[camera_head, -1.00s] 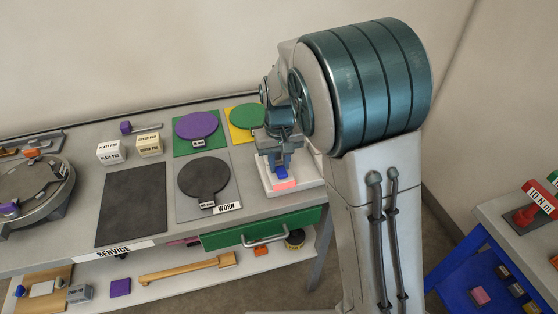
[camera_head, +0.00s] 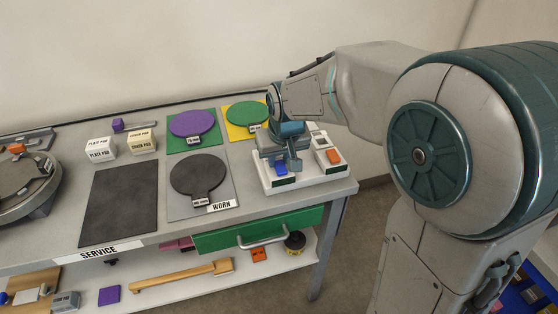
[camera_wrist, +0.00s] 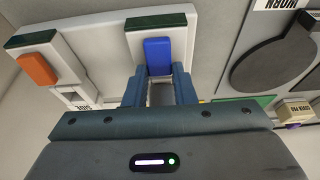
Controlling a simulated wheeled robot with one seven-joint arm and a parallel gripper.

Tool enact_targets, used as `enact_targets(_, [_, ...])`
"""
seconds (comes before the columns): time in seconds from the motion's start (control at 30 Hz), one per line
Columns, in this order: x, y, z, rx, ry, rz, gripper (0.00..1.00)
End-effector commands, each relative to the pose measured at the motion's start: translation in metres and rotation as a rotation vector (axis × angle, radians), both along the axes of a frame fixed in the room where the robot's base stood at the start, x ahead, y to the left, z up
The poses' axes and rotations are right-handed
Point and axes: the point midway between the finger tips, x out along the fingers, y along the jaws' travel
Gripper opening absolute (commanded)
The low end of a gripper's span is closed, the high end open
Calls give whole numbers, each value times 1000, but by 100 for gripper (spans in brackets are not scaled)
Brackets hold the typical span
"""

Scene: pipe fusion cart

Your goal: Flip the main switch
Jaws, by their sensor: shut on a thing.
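A white switch panel (camera_head: 306,180) lies at the right end of the bench, with two switch units. The blue switch (camera_head: 280,169) sits on the left unit, and it also shows in the wrist view (camera_wrist: 158,52). My gripper (camera_head: 287,163) reaches down over this unit; in the wrist view its fingers (camera_wrist: 160,78) are shut on the blue switch's near end. The orange switch (camera_head: 333,156) on the other unit is untouched and shows at left in the wrist view (camera_wrist: 38,69). Both units have a dark green strip at the end. I cannot read which is labelled main.
Purple (camera_head: 192,124), green (camera_head: 246,115) and dark grey (camera_head: 198,174) discs lie on mats left of the panel. Two pad blocks (camera_head: 101,149) stand farther left. A green drawer (camera_head: 258,229) is below the bench top.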

Motion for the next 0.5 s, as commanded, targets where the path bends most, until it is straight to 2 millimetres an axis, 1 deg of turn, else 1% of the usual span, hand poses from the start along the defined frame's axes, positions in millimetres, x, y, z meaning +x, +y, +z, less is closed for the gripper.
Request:
enact_targets(0.2, [1, 1, 1, 1, -2, 0, 1])
enact_targets(0.23, [1, 1, 1, 1, -2, 1, 32])
enact_targets(0.27, [1, 1, 1, 1, -2, 1, 40])
enact_targets(0.3, [0, 1, 1, 0, -1, 1, 45])
enact_targets(0.5, [0, 0, 1, 0, 0, 1, 45])
